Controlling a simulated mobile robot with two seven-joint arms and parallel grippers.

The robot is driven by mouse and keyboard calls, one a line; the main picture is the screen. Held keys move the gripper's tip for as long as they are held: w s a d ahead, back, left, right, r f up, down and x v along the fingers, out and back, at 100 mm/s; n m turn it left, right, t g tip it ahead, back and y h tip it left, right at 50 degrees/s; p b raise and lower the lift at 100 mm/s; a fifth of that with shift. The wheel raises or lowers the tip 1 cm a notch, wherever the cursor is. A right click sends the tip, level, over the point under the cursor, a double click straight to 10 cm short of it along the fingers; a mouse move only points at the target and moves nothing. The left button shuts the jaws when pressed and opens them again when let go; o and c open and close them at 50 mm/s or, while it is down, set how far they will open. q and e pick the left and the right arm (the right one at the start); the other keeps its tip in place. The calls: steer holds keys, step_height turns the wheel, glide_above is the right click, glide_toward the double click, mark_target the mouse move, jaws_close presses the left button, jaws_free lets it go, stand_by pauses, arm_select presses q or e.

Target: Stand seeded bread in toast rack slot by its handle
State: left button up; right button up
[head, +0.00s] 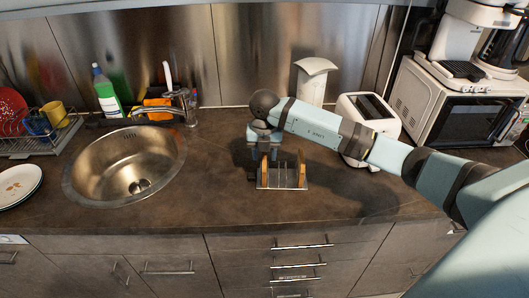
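The toast rack (283,184) stands on the brown counter below the middle of the head view, with thin upright dividers. A brown upright piece (264,173) shows at its left end and a similar one (301,174) at its right end. They look like bread slices or wooden ends; I cannot tell which is the seeded bread. My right gripper (259,161) points down at the rack's left end, close to the left brown piece. Its fingers are small and partly hidden, so its grip is unclear. My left gripper is out of view.
A white toaster (368,125) and a white microwave (461,106) stand at the right, partly behind my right arm. A pale stand (312,82) is behind the rack. A sink (126,168) is at the left. The counter between sink and rack is clear.

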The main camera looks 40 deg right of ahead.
step_height(320, 180, up, 14)
steer(key=shift+b, duration=0.45)
steer(key=shift+f, duration=0.1)
stand_by(0.4)
